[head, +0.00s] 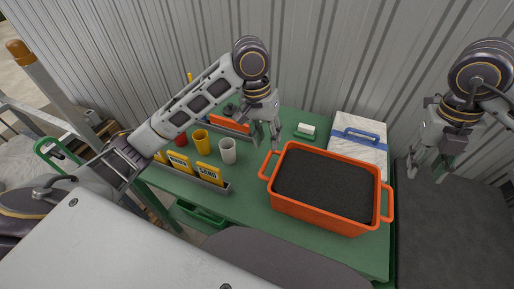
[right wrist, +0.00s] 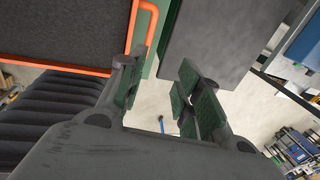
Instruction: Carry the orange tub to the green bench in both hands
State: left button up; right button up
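The orange tub (head: 320,213), filled with dark soil, stands on the green bench (head: 240,207), with a loop handle at each end. My left gripper (head: 265,146) hangs just above and behind the tub's left handle (head: 266,166); its fingers look apart, with nothing between them. My right gripper (head: 428,172) is open and empty, to the right of the tub and apart from its right handle (head: 388,204). In the right wrist view, the open fingers (right wrist: 163,92) show below the orange handle (right wrist: 152,22), with nothing between them.
A dark grey surface (head: 440,235) lies right of the bench; a corrugated wall (head: 330,60) stands behind.

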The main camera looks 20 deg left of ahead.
jog(key=shift+a+r, duration=0.2)
jog(key=shift+r, duration=0.7)
jog(key=shift+a+r, duration=0.15)
jog(key=shift+r, duration=0.75)
jog(key=shift+a+r, duration=0.2)
jog(key=shift+r, duration=0.7)
pick_arm(q)
jog(key=shift+a, duration=0.15)
pick_arm(e)
jog(key=shift+r, duration=0.15)
